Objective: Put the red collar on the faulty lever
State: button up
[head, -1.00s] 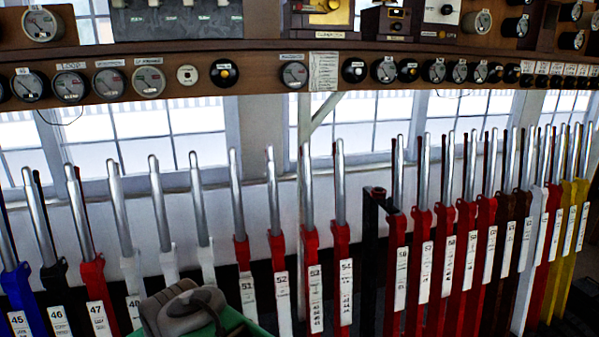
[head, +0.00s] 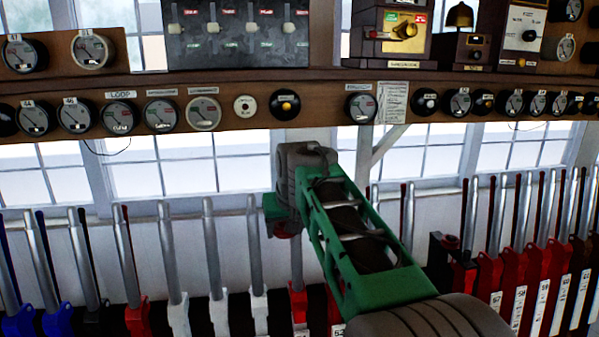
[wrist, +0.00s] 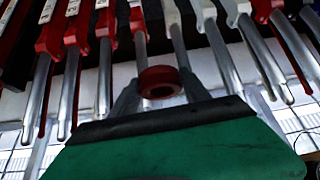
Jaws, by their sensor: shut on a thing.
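The red collar (wrist: 161,80) is a small ring with its hole showing in the wrist view. My gripper (wrist: 160,92) is shut on it, with one grey finger on each side. In the head view my gripper (head: 283,222) is in front of the lever row, and a bit of the collar (head: 286,233) shows under it. A bare silver lever with a red base (head: 298,298) stands just below. The collar looks in front of the levers; I cannot tell its exact distance from any rod. Nothing visible marks which lever is faulty.
Silver-topped levers stand close together on both sides, with white bases (head: 217,315) to the left and red ones (head: 520,265) to the right. A black post (head: 440,262) stands at right. A shelf of dials (head: 203,112) runs above. My arm hides some levers.

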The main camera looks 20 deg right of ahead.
jog(key=w+d+r+m+g+p, duration=0.1)
jog(key=w+d+r+p, duration=0.2)
jog(key=w+d+r, duration=0.45)
jog(key=shift+w+d+f+p, duration=0.15)
jog(key=shift+w+f+p, duration=0.25)
jog(key=shift+w+p, duration=0.75)
jog(key=shift+w+d+f+p, duration=0.15)
jog(key=shift+w+f+p, duration=0.25)
jog(key=shift+w, duration=1.4)
jog(key=shift+w+d+f+p, duration=0.15)
jog(key=shift+w+f+p, duration=0.2)
jog(key=shift+w+p, duration=0.85)
jog(key=shift+w+b, duration=0.1)
jog(key=shift+b, duration=0.25)
jog(key=shift+f+b, duration=0.25)
jog(key=shift+b, duration=0.05)
jog(key=shift+f+b, duration=0.7)
jog(key=shift+b, duration=0.05)
jog(key=shift+f+b, duration=0.35)
jog(key=shift+s+a+f+b, duration=0.1)
jog(key=shift+s+f+b, duration=0.2)
jog(key=shift+f+b, duration=0.45)
jog(key=shift+f+b, duration=0.3)
jog(key=shift+b, duration=0.1)
